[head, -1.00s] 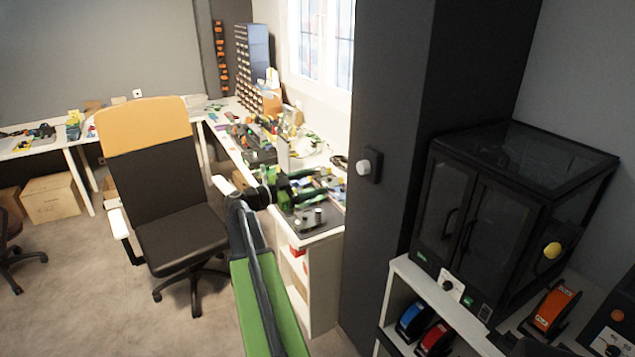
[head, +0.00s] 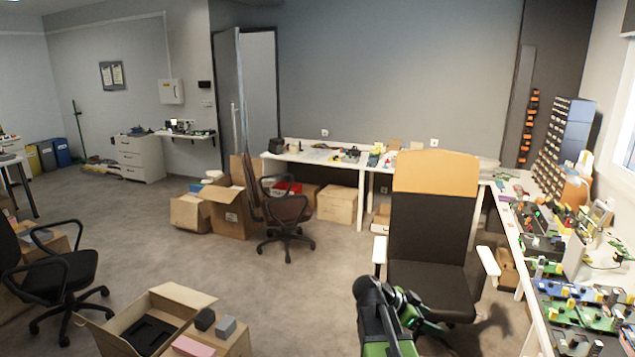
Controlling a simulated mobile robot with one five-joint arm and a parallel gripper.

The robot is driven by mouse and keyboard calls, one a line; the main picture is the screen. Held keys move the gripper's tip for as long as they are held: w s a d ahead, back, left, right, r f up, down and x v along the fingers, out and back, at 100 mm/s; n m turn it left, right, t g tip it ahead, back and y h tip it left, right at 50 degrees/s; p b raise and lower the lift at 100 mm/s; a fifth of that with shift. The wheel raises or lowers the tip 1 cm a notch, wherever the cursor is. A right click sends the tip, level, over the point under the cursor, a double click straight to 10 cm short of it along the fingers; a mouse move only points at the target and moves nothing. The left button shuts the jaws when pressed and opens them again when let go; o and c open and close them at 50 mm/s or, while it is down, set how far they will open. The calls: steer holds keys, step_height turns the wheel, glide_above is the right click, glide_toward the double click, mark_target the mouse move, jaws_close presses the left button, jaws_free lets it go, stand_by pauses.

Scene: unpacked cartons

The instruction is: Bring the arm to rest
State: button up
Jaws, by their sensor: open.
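My arm (head: 378,318) rises from the bottom edge of the head view, green with a dark joint at its top. My gripper (head: 424,318), green and black, shows small just right of that joint. It is open, and I see nothing held in it. In the picture it lies in front of the seat of an office chair (head: 430,225) with a tan headrest. Whether it touches the chair cannot be told.
A cluttered white workbench (head: 520,275) runs along the right. Open cartons (head: 180,290) stand at the lower left, and more cartons (head: 228,215) farther back. A dark chair (head: 60,268) is at the left. Grey floor (head: 290,285) is clear between cartons and tan chair.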

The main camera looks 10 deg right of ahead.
steer(key=s+a+f+n+y, duration=0.1)
steer(key=a+f+n+y, duration=0.2)
steer(key=a+n, duration=0.3)
steer(key=s+a+f+n+y, duration=0.2)
steer(key=a+n, duration=0.4)
steer(key=a, duration=0.6)
steer(key=s+a+f+n+y, duration=0.2)
steer(key=a+f+n+y, duration=0.2)
steer(key=a, duration=0.6)
steer(key=shift+s+f+n+y, duration=0.3)
steer(key=shift+n+y, duration=0.5)
steer(key=shift+n, duration=0.3)
